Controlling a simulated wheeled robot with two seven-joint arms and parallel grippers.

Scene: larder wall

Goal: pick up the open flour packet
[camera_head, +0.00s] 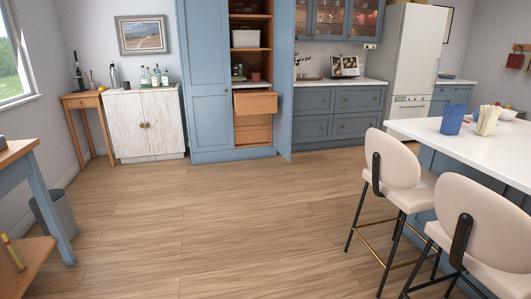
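I cannot make out an open flour packet anywhere in the head view. The tall blue larder cupboard (210,95) stands against the back wall, with its right door (284,90) swung open. Inside, a light grey bin (246,37) sits on an upper shelf. Small dark items (238,71) and a small reddish pot (256,76) sit on the level below it, too small to tell more. A wooden drawer (256,104) under them is pulled out, and its contents are hidden. Neither of my grippers is in view.
The wooden floor (200,215) is clear up to the larder. Two cream stools (398,160) and a white-topped island (470,140) stand on the right. A blue-legged table (45,205) and a grey bin (58,213) are at the left. A white cabinet (146,125) stands left of the larder.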

